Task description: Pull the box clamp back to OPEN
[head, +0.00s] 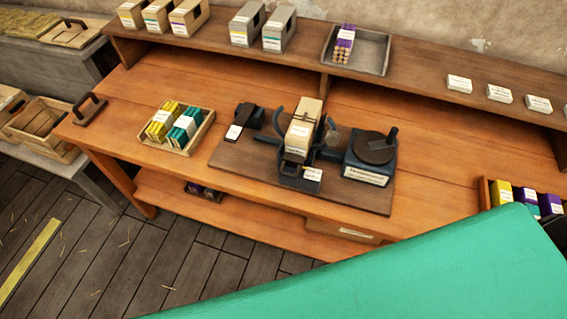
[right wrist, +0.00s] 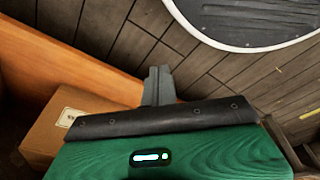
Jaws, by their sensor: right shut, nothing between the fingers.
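A dark machine stands on a wooden base board (head: 228,157) in the middle of the bench. A tan box (head: 304,122) stands upright in it, between curved blue-grey arms (head: 277,121). A dark block with a small label (head: 300,178) sits at its front; which part is the box clamp, and its setting, I cannot read. A round dark wheel unit (head: 371,155) with a knob and label is at the right. A black piece with a white label (head: 246,118) is at the left. My right gripper (right wrist: 158,84) is shut and empty, below the bench edge. My left gripper is not in view.
A wooden tray (head: 178,147) with yellow and teal packs is left of the board. A rear shelf (head: 420,75) carries boxes, a grey tray and white cards. My green arm covers the lower right. The wrist view shows plank floor and a cardboard box (right wrist: 65,128).

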